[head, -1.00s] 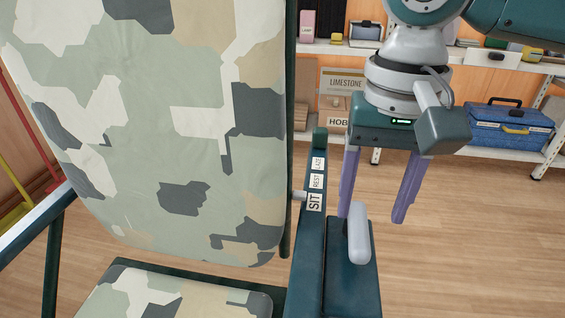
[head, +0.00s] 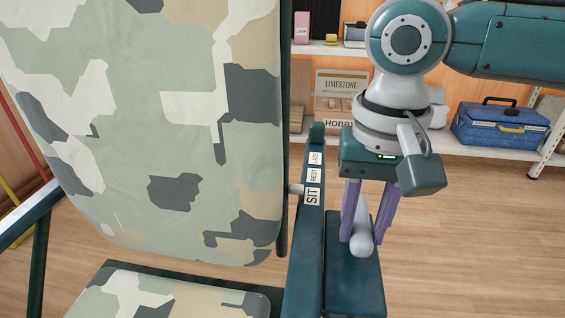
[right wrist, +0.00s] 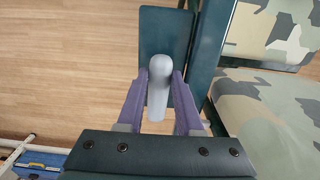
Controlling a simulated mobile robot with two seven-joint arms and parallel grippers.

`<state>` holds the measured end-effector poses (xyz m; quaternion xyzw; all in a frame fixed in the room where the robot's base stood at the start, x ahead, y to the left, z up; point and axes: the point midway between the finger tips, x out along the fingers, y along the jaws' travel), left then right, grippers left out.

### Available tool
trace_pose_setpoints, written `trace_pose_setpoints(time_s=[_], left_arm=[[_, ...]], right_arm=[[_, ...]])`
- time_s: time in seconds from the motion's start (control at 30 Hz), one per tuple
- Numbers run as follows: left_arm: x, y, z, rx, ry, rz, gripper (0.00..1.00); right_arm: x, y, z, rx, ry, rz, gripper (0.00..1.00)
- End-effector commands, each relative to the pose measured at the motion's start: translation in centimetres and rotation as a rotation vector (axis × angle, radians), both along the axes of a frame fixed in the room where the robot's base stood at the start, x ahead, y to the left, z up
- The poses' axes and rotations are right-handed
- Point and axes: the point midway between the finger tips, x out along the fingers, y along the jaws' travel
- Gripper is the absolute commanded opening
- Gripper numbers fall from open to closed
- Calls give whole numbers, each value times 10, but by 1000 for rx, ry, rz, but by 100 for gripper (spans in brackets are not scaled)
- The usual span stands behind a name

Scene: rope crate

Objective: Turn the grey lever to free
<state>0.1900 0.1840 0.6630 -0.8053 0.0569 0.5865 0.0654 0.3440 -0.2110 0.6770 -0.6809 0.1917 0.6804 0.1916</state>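The grey lever (head: 362,238) is a rounded light-grey handle on the dark teal armrest block (head: 352,285) of a camouflage chair. It also shows in the right wrist view (right wrist: 159,90). My right gripper (head: 366,230) points down with one purple finger on each side of the lever. The labels SIT, REST and LAZE (head: 314,175) run along the rail beside the lever, with a small grey pin (head: 296,189) near SIT. My left gripper is not in view.
The camouflage backrest (head: 150,120) fills the left side, with the seat (head: 165,295) below it. Shelves behind hold a blue toolbox (head: 500,125) and a cardboard box (head: 341,90). The wooden floor to the right is clear.

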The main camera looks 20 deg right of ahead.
Motion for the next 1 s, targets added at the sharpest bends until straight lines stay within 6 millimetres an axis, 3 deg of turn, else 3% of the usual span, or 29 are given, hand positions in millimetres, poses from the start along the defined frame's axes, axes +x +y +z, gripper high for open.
trace_pose_setpoints(time_s=[0.03,0.27,1.0], left_arm=[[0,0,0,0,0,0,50],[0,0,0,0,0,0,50],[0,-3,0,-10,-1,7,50]], right_arm=[[0,0,0,-1,1,0,24],[0,0,0,-1,1,0,0],[0,0,0,-1,1,-1,0]])
